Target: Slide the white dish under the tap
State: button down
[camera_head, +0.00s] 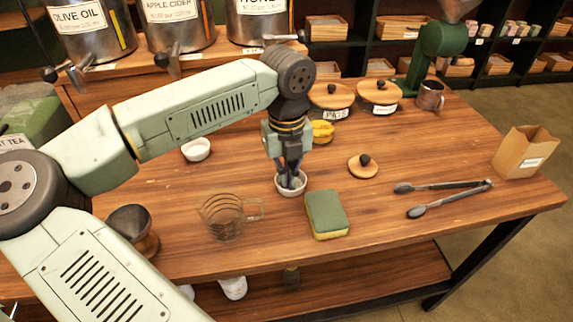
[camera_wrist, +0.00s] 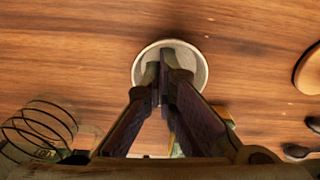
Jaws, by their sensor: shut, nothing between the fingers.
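A small round white dish (camera_head: 291,192) stands on the wooden table, below my gripper (camera_head: 290,178). In the wrist view, the dish (camera_wrist: 196,60) lies under the fingertips of my gripper (camera_wrist: 163,78). The fingers are shut with nothing between them, and their tips point down inside the rim. I cannot tell whether they touch the dish. A second small white dish (camera_head: 197,149) stands further back left. Taps show on the metal drums: one (camera_head: 75,73) on the olive oil drum, one (camera_head: 168,60) on the apple cider drum and one (camera_head: 283,39) on the honey drum.
A glass measuring jug (camera_head: 225,218) stands left of the near dish, and a green and yellow sponge (camera_head: 326,214) lies right of it. A wooden lid (camera_head: 363,167), tongs (camera_head: 445,194) and a paper bag (camera_head: 525,152) are further right. The table between the two dishes looks clear.

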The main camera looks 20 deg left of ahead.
jog(key=w+a+b, duration=0.1)
jog(key=w+a, duration=0.1)
jog(key=w, duration=0.1)
jog(key=w+a+b, duration=0.1)
jog(key=w+a, duration=0.2)
dwell(0.4)
jog(key=shift+s+d, duration=0.15)
